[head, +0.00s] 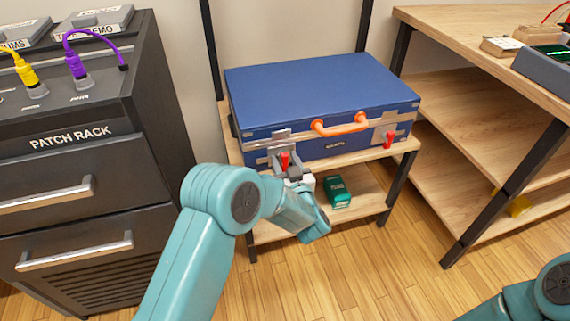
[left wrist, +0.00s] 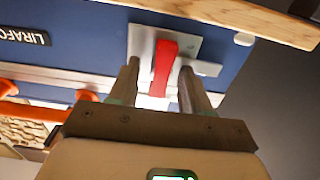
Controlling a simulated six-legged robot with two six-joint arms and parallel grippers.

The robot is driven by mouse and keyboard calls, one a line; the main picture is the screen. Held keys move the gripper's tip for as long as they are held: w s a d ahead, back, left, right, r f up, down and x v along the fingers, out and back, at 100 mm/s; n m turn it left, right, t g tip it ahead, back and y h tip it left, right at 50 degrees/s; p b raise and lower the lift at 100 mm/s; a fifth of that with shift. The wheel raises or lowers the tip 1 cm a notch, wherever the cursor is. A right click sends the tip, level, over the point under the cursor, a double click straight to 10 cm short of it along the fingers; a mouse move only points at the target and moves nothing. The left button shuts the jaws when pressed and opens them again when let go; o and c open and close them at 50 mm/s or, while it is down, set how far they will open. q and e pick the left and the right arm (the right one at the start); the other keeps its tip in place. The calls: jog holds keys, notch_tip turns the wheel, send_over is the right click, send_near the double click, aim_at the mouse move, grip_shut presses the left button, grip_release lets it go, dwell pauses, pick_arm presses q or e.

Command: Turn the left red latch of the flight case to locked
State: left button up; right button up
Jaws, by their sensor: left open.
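The blue flight case (head: 320,95) lies closed on a wooden shelf stand, with an orange handle (head: 340,125) on its front. Its left red latch (head: 284,159) sits on a metal plate at the front left. In the left wrist view the red latch (left wrist: 163,66) lies between the two fingers of my left gripper (left wrist: 160,66), with a gap on each side. In the head view my left gripper (head: 288,171) is open at the front of that latch. The right red latch (head: 389,139) is at the front right. My right gripper is out of frame.
A green box (head: 337,191) sits on the lower shelf (head: 362,200) under the case. The black patch rack (head: 75,150) with cables stands at the left. A wooden bench (head: 480,40) stands at the right. The wooden floor (head: 390,270) in front is clear.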

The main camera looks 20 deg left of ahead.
pick_arm(q)
jog(key=shift+w+a, duration=0.1)
jog(key=shift+w, duration=0.1)
jog(key=shift+c, duration=0.3)
grip_shut()
